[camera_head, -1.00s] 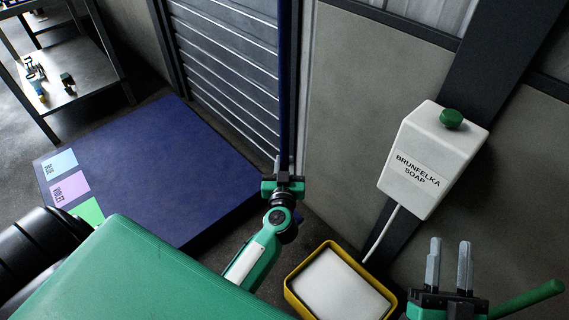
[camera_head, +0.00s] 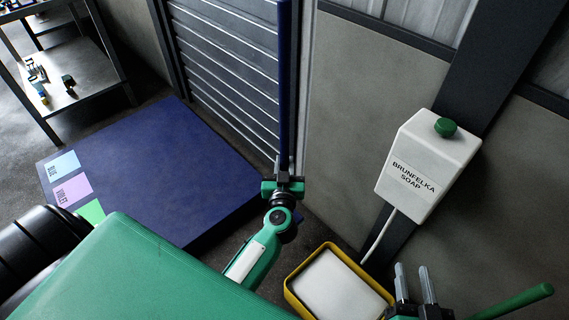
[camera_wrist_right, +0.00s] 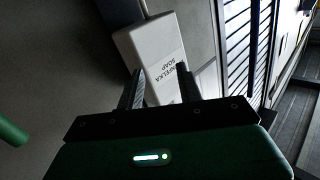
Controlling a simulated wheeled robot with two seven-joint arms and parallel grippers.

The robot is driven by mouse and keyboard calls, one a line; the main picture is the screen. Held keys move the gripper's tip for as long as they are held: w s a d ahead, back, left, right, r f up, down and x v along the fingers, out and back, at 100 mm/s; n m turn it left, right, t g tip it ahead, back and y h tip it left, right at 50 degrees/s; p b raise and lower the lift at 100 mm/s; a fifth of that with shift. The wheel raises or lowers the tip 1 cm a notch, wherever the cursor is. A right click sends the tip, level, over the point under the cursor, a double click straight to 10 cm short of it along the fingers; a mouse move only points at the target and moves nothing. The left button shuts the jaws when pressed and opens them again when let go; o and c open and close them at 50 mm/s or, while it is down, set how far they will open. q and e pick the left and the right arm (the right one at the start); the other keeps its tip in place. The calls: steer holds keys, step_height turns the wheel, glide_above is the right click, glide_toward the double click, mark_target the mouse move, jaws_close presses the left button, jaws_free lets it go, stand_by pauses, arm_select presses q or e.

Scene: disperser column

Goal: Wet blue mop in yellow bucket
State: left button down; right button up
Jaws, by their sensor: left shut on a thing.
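My left gripper (camera_head: 283,176) is shut on the blue mop's pole (camera_head: 288,80), which stands upright in front of the grey shutter. The mop's head is hidden behind my arm. The yellow bucket (camera_head: 292,287), filled with a whitish surface, stands on the floor at the bottom centre, to the right of my left arm. My right gripper (camera_head: 412,284) is open and empty, just right of the bucket's edge. In the right wrist view its fingers (camera_wrist_right: 158,90) are apart, with the soap dispenser (camera_wrist_right: 155,58) beyond them.
The white soap dispenser (camera_head: 428,165) with a green knob (camera_head: 445,127) is on the wall, its thin tube reaching down toward the bucket. A green handle (camera_head: 515,301) is at the lower right. A dark blue platform (camera_head: 160,170) and a metal table (camera_head: 75,85) are left.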

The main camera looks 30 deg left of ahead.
steer(key=s+d+f+g+h+p, duration=0.1)
steer(key=s+f+g+h+p, duration=0.1)
steer(key=s+f+g+p, duration=0.3)
steer(key=shift+s+d+g+h+p, duration=0.85)
steer(key=shift+s+d+g+h, duration=0.6)
steer(key=shift+d+g, duration=2)
step_height(320, 180, down, 6)
steer(key=d+g+p, duration=0.1)
steer(key=d+p, duration=0.1)
steer(key=p, duration=0.2)
steer(key=shift+s+d+f+m, duration=0.15)
steer(key=shift+s+d+m, duration=0.1)
steer(key=shift+s+m, duration=0.1)
steer(key=shift+h, duration=0.25)
